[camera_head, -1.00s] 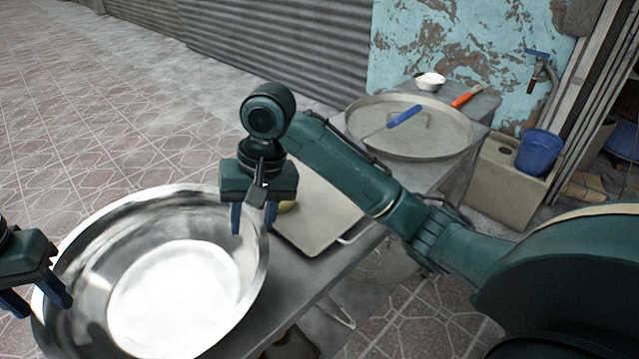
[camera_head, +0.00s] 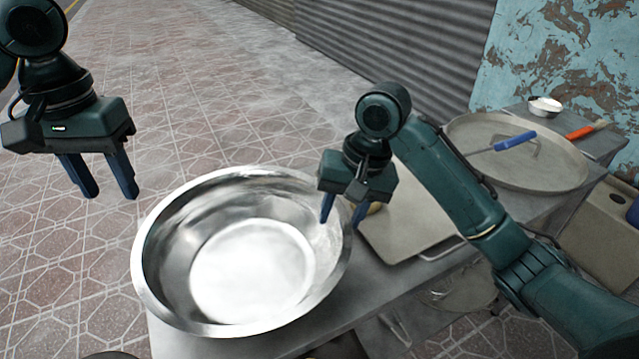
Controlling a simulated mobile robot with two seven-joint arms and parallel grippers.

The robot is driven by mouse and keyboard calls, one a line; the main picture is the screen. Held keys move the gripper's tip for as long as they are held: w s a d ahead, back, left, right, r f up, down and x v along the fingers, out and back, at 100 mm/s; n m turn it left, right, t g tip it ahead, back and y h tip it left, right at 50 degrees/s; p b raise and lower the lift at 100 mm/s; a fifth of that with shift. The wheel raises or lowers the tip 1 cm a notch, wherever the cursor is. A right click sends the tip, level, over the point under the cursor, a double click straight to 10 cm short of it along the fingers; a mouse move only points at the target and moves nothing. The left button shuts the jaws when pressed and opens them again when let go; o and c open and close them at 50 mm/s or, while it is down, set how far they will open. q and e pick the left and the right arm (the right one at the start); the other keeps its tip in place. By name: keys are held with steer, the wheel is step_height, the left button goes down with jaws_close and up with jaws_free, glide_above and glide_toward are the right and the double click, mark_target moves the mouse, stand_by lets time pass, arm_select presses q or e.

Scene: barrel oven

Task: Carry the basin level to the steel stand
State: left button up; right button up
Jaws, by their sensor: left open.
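The wide, shiny metal basin (camera_head: 175,262) sits level on the near end of a grey metal worktop (camera_head: 400,282). Its flat bottom shows bright white; I cannot tell whether it holds liquid. My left gripper (camera_head: 98,190) is open and empty, up and to the left of the basin, clear of its rim. My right gripper (camera_head: 343,217) is at the basin's right rim with its fingers apart, one on the inner side and one toward the outside. I cannot tell whether either touches the rim. I cannot make out which surface is the steel stand.
A flat tray (camera_head: 405,225) lies right of the basin, with a small yellowish item (camera_head: 375,208) partly hidden by my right gripper. Beyond it are a large round pan (camera_head: 560,170) with a blue-handled tool (camera_head: 515,141), an orange-handled brush (camera_head: 585,130) and a white bowl (camera_head: 545,106). Tiled floor is open at left.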

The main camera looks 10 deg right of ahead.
steer(key=v, duration=1.1)
steer(key=shift+r, duration=0.35)
